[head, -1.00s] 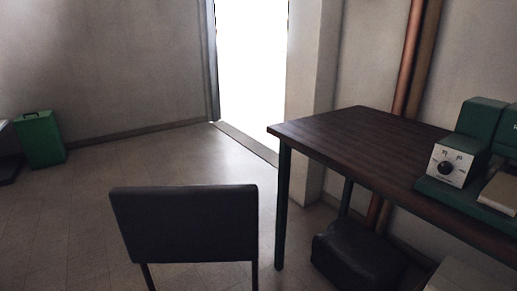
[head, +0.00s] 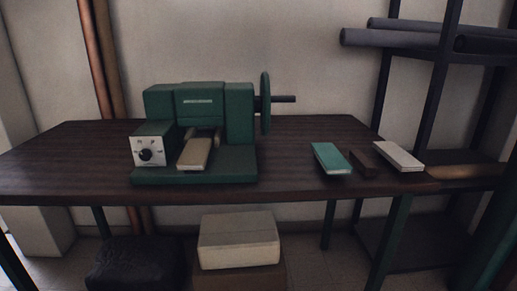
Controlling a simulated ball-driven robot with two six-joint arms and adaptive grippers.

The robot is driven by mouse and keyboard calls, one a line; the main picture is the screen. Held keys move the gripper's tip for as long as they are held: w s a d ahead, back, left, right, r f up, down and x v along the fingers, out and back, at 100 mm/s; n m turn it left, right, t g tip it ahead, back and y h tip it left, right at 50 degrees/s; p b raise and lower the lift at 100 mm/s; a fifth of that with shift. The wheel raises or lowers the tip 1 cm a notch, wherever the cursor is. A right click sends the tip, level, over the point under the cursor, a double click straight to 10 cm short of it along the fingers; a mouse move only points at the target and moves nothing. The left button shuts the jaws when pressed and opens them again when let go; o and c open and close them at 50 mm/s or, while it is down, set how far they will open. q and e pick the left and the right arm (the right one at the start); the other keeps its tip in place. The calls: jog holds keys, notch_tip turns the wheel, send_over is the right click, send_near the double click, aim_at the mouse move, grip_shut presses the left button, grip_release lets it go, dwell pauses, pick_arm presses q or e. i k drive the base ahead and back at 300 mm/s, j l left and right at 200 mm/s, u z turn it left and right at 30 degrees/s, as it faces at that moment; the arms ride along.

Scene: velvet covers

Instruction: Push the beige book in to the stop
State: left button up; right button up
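A beige book (head: 195,153) lies flat in the front opening of a green machine (head: 199,108) on the table. Its near end sticks out toward me over the machine's base; its far end reaches between the guides, where the detail is too small to tell. Neither of my grippers is in view.
The dark wooden table (head: 300,135) also holds a green book (head: 331,158), a small brown block (head: 363,161) and a pale book (head: 398,156) at right. A dial box (head: 148,148) stands left of the beige book. A handwheel (head: 265,103) is on the machine's right. Boxes (head: 238,240) sit underneath.

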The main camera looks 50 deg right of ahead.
aim_at(195, 156)
jog(key=l+z, duration=0.1)
jog(key=z, duration=0.85)
jog(key=k+z, duration=0.25)
jog(key=z, duration=0.2)
jog(key=k+z, duration=0.25)
jog(key=z, duration=0.25)
